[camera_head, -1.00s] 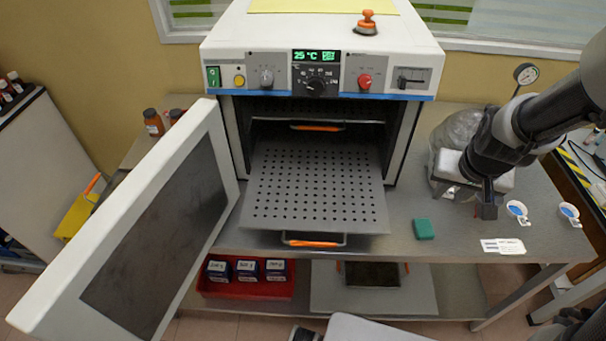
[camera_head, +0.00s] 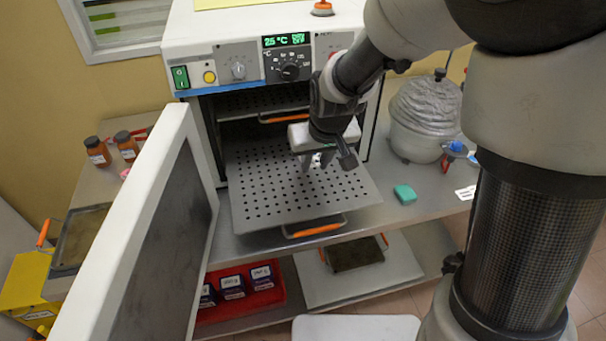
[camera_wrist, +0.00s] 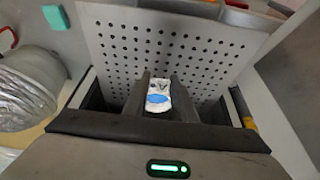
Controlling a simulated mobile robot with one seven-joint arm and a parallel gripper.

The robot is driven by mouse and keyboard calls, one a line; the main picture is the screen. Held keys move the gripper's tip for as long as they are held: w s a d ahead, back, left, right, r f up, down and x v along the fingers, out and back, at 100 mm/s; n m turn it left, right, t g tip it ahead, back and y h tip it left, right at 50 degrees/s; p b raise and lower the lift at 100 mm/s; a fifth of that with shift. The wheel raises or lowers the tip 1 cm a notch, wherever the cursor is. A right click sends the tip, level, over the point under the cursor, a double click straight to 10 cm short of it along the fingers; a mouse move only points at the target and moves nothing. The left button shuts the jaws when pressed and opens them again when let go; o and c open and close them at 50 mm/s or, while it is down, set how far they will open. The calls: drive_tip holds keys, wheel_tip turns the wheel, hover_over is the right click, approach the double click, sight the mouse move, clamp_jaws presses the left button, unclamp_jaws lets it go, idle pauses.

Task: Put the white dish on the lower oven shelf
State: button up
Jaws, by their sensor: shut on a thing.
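The white dish (camera_wrist: 157,103), small with a blue patch, is between my gripper's fingers (camera_wrist: 160,90) in the wrist view. In the head view my gripper (camera_head: 318,164) is above the right part of the lower oven shelf (camera_head: 262,213), and the dish cannot be made out there. The gripper is shut on the dish. This shelf is a perforated grey plate pulled out of the oven (camera_head: 258,41), with an orange handle at its front. It also fills much of the wrist view (camera_wrist: 205,40). Whether the dish touches the shelf cannot be told.
The oven door (camera_head: 150,225) stands open on the left. The upper shelf (camera_head: 245,104) is inside the oven. A silvery domed vessel (camera_head: 425,105) and a green block (camera_head: 404,194) are to the right. The shelf's left part is clear.

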wheel_tip(320, 180, down, 8)
drive_tip(key=shift+d+f, duration=0.1)
idle(0.4)
drive_tip(key=shift+f, duration=0.15)
drive_tip(key=o, duration=1)
drive_tip(key=shift+b, duration=0.3)
drive_tip(key=shift+o, duration=0.2)
drive_tip(key=shift+r, duration=0.35)
drive_tip(key=s+d+r+m+p, duration=0.1)
drive_tip(key=s+d+r, duration=0.35)
drive_tip(key=r, duration=0.55)
drive_tip(key=s+d+r, duration=0.3)
drive_tip(key=s+r, duration=0.3)
drive_tip(key=r, duration=0.3)
drive_tip(key=s+d+r+m+t+h, duration=0.1)
drive_tip(key=s+d+r, duration=0.4)
drive_tip(key=s, duration=0.5)
drive_tip(key=shift+m, duration=0.6)
drive_tip(key=shift+d+r, duration=0.1)
